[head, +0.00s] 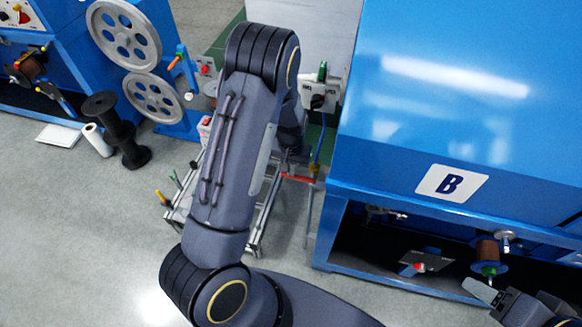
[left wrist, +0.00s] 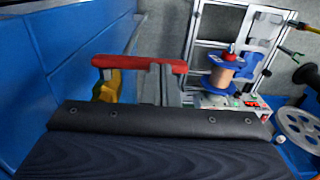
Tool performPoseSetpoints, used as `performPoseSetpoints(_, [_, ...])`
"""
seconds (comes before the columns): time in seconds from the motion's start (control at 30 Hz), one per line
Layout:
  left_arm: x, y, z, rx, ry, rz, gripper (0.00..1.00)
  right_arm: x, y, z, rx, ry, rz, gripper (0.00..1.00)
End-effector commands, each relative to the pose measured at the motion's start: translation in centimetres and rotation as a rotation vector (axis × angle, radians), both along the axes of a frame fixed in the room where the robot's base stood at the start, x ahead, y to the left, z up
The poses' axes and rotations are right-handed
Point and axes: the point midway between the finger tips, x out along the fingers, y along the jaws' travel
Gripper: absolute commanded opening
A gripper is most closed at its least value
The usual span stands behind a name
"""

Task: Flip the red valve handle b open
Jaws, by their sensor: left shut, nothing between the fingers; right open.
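The red valve handle (left wrist: 140,63) lies roughly level across the left wrist view, with a yellow valve part (left wrist: 107,88) under its left end. In the head view the red handle (head: 298,178) shows beside the blue machine marked B. My left gripper (head: 290,158) is close to it, partly hidden by my own arm. In the left wrist view my dark shut gripper (left wrist: 165,120) fills the lower part, in front of the handle, with nothing held. I cannot tell whether it touches the handle. My right gripper (head: 492,293) is open at the lower right of the head view.
The blue machine B (head: 450,110) stands close on the right, with a copper spool (head: 487,250) in its lower bay. A metal frame (head: 265,215) stands below my left arm. Pulley wheels (head: 125,35) and black spools (head: 115,130) stand at left. The lower left floor is clear.

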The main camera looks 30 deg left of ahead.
Motion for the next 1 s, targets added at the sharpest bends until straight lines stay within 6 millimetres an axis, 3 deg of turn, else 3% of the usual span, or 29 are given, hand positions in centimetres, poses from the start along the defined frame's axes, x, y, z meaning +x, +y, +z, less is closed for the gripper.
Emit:
performPoseSetpoints(0.27, [0.0, 0.1, -0.1, -0.008, -0.003, 0.001, 0.0, 0.0, 0.0, -0.3, 0.0, 0.0, 0.0, 0.65])
performPoseSetpoints(0.47, [0.0, 0.3, -0.8, -0.056, -0.016, 0.004, 0.0, 0.0, 0.0, -1.8, 0.0, 0.0, 0.0, 0.65])
performPoseSetpoints(0.67, [-0.1, 0.9, -2.2, -0.172, -0.046, 0.009, 0.0, 0.0, 0.0, -5.3, 0.0, 0.0, 0.0, 0.65])
performPoseSetpoints(1.0, [-0.3, 1.5, -4.9, -0.474, -0.118, 0.008, 0.0, 0.0, 0.0, -13.1, 0.0, 0.0, 0.0, 0.65])
